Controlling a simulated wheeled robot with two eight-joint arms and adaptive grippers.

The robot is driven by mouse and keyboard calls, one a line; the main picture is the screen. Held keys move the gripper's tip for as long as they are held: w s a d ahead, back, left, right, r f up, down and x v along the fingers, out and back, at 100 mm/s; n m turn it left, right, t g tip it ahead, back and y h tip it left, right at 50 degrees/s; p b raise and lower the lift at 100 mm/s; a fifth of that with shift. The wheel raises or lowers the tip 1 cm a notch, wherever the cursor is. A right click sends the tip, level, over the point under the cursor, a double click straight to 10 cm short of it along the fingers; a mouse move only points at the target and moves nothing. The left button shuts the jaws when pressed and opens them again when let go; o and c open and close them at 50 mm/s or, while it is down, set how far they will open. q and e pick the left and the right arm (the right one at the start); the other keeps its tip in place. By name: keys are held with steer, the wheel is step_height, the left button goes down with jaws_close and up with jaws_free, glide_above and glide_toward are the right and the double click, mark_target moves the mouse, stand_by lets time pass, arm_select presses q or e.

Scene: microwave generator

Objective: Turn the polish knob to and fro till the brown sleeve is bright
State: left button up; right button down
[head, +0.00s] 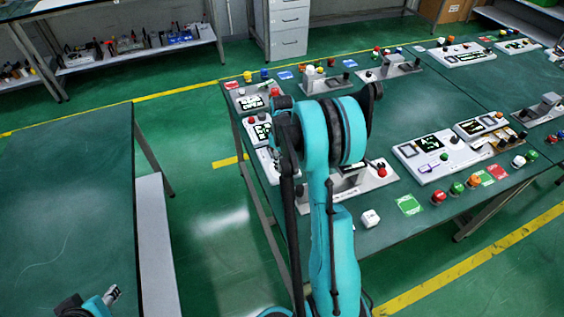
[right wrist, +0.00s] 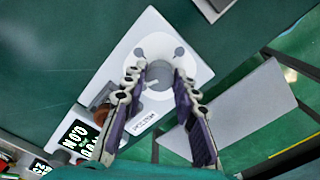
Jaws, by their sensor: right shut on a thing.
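I cannot tell how bright the sleeve is. In the head view my teal right arm hides the knob and the right gripper. My left gripper (head: 113,293) is at the lower left, its opening unclear.
The green bench (head: 330,225) carries several other panels, such as a white one with a display (head: 440,153), and several coloured buttons. Another green table (head: 65,190) stands at left, across an open gap.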

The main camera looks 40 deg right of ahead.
steer(key=c, duration=1.2)
jaws_free()
step_height(320, 180, up, 12)
